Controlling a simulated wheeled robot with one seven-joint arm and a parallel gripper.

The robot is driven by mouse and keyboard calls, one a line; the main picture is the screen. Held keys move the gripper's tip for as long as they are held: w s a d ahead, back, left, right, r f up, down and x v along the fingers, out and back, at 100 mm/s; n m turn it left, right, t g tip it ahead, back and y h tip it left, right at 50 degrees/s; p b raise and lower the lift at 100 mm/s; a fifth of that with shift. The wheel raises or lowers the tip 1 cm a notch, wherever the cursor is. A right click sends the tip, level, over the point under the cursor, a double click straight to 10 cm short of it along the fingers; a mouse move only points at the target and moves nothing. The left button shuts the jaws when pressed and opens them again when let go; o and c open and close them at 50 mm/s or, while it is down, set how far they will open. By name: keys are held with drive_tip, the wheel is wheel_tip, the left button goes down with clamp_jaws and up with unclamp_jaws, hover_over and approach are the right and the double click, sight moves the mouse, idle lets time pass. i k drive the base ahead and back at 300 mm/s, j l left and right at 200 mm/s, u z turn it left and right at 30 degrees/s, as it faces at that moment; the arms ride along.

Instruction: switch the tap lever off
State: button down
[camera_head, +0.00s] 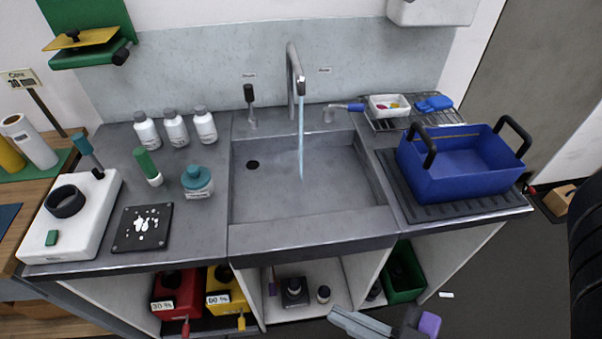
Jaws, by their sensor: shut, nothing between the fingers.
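The tap (293,80) stands behind the sink, and a stream of water (300,145) runs from its spout into the basin. Right of the tap, a lever with a blue grip (349,107) lies sideways, pointing right from its metal base (328,114). Left of the tap, a dark-tipped lever (249,97) stands upright on its own base. My gripper (335,316) is at the bottom edge, low in front of the sink cabinet, well away from both levers. It appears shut and empty, and is partly cut off by the frame.
The sink basin (245,205) is empty apart from the water. A blue crate (465,180) with black handles stands on the right counter, near a wire rack holding a white tray (388,112). White bottles (176,130) stand at left. Open shelves below hold red and yellow containers.

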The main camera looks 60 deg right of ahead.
sight(352, 107)
drive_tip(key=z, duration=1.3)
drive_tip(key=k+j, duration=0.1)
drive_tip(key=j, duration=0.15)
